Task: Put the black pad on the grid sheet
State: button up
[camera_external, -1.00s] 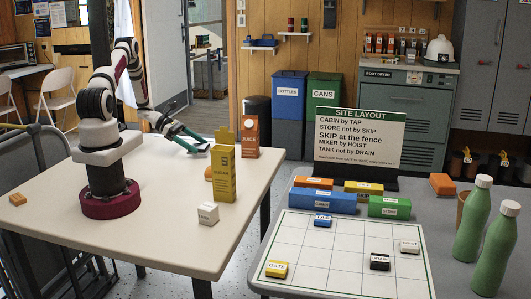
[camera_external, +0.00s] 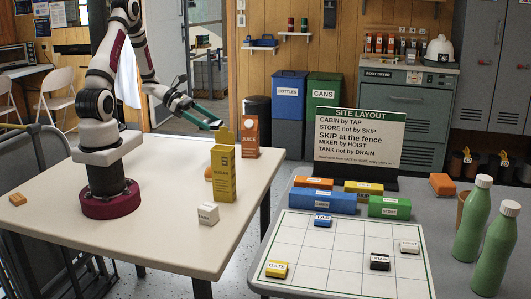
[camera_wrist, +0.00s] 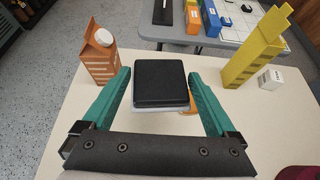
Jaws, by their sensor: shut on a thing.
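The black pad (camera_wrist: 161,82) is a dark square block with a pale lower edge, seen in the wrist view. My gripper (camera_wrist: 161,90) has its teal fingers on both sides of it and is shut on it. In the external view my gripper (camera_external: 214,124) is above the far edge of the cream table, by the yellow carton; I cannot make out the pad there. The white grid sheet (camera_external: 345,228) lies on the grey table to the right, well apart from the gripper. On it are a blue TAP block (camera_external: 322,220), yellow GATE block (camera_external: 277,269), black block (camera_external: 380,262) and white block (camera_external: 410,246).
A yellow carton (camera_external: 222,172), orange juice carton (camera_external: 251,137) and white block (camera_external: 208,213) stand on the cream table (camera_external: 150,225). Coloured blocks and a SITE LAYOUT sign (camera_external: 358,135) are behind the sheet. Green bottles (camera_external: 474,222) stand at its right. A gap separates the tables.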

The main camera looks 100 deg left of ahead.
notch_tip(320, 180, up, 4)
jog(key=shift+f, duration=0.25)
jog(key=w+d+m+g+h, duration=0.1)
jog(key=w+d+m+h, duration=0.2)
jog(key=w+d, duration=0.8)
jog(key=w+d+m+g+h, duration=0.1)
jog(key=w+d+m+h, duration=0.2)
jog(key=w+d, duration=0.8)
jog(key=w+d+m+g+h, duration=0.15)
jog(key=w+d, duration=0.35)
jog(key=d, duration=0.7)
jog(key=w+d+m+g+h, duration=0.1)
jog(key=w+d+m+h, duration=0.15)
jog(key=w+d, duration=0.6)
send_over(310, 243)
jog(key=f, duration=1.2)
jog(key=shift+d+f, duration=0.2)
notch_tip(310, 243, down, 3)
jog(key=shift+a+f, duration=0.1)
jog(key=shift+f, duration=0.4)
